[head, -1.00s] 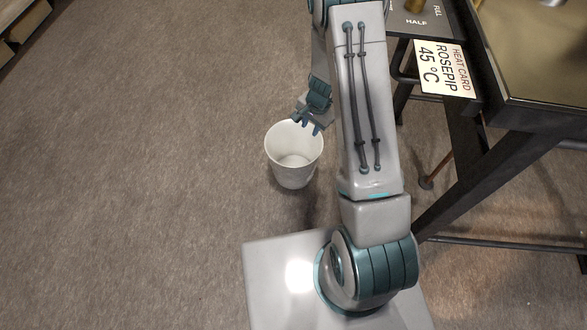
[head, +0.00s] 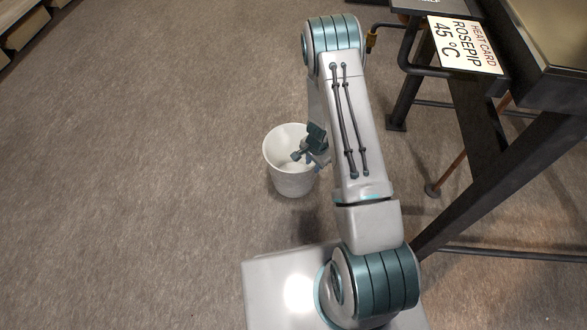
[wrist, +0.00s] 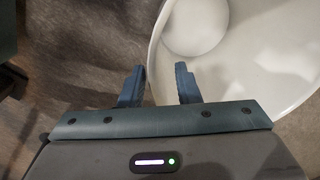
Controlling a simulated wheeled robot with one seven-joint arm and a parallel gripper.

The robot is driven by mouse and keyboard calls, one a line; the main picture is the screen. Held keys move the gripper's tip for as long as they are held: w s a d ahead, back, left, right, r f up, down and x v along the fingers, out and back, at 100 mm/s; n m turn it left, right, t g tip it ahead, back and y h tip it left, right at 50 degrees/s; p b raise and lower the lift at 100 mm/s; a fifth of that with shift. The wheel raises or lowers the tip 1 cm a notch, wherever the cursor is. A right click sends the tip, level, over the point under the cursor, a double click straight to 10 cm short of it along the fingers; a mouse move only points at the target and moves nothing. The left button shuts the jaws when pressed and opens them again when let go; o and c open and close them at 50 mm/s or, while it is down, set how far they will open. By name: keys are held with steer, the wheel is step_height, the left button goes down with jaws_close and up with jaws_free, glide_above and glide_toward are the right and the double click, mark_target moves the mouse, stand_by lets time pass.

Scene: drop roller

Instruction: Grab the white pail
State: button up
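The white pail (head: 290,184) stands upright and empty on the carpet, left of my arm in the head view. My gripper (head: 308,161) is at the right side of its rim, and my arm hides part of that side. In the wrist view, my gripper (wrist: 158,88) has its two blue fingers apart. The pail (wrist: 240,60) fills the upper right there, its rim edge running down between the fingers. The right finger is over the pail's inside and the left finger is outside. I cannot tell if either finger touches the wall.
A dark metal table (head: 460,180) stands on the right, with a card (head: 465,45) reading "HEAT CARD ROSEPIP 45 °C" at its edge. A reddish-brown rod (head: 455,160) leans by its legs. The carpet (head: 130,200) left of the pail is clear. Shelving (head: 22,30) is at the far upper left.

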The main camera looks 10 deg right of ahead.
mark_target(312, 174)
step_height(312, 174, down, 5)
steer(key=b, duration=0.3)
steer(key=shift+w, duration=0.15)
jaws_close()
stand_by(1.1)
